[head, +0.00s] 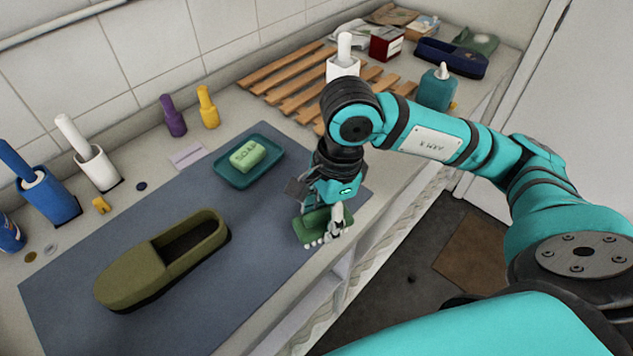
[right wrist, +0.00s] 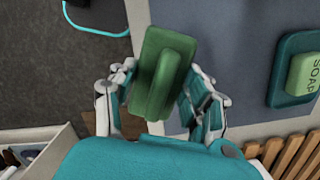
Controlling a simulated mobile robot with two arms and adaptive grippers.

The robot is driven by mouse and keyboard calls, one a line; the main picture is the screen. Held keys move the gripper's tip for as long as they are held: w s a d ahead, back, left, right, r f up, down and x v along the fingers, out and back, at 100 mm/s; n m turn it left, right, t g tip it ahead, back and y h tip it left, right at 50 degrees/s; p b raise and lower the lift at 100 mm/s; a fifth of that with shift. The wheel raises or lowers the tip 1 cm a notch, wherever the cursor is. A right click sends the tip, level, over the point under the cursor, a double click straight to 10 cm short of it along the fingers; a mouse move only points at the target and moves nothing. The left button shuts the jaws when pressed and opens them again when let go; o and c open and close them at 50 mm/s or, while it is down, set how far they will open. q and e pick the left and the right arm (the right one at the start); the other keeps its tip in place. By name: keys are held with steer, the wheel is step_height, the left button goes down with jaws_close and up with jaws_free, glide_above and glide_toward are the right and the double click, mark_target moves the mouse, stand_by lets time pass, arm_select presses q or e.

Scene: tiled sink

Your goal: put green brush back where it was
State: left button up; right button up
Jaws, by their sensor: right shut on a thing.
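The green brush (head: 315,226) is at the right edge of the blue-grey mat (head: 90,262) in the head view. My right gripper (head: 325,222) is over it, pointing down. In the right wrist view the brush (right wrist: 160,75) shows as a green block with a raised handle. The fingers of my right gripper (right wrist: 160,105) are on both sides of it and shut on it. Whether the brush touches the mat or is held above it, I cannot tell. My left gripper is not in view.
On the mat lie an olive shoe (head: 150,262) and a teal soap dish (head: 275,168) with green soap (head: 247,154). A wooden slatted rack (head: 285,75) is behind. White brush holders, blue holders and small bottles line the wall. The counter's front edge drops off close by.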

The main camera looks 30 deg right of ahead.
steer(key=w+d+p, duration=0.1)
steer(key=w, duration=0.2)
steer(key=w+d+p, duration=0.1)
steer(key=w+d, duration=0.1)
steer(key=w, duration=0.2)
steer(key=w+d+f, duration=0.1)
steer(key=w, duration=0.2)
steer(key=shift+w+d+p, duration=0.2)
steer(key=shift+p, duration=0.2)
steer(key=shift+w, duration=0.1)
step_height(320, 180, down, 3)
steer(key=shift+r+p, duration=0.1)
steer(key=shift+p, duration=0.7)
steer(key=shift+d+f, duration=0.1)
steer(key=shift+f, duration=0.25)
steer(key=shift+f, duration=0.1)
steer(key=shift+f+b, duration=0.15)
steer(key=shift+b, duration=0.2)
steer(key=o, duration=1.1)
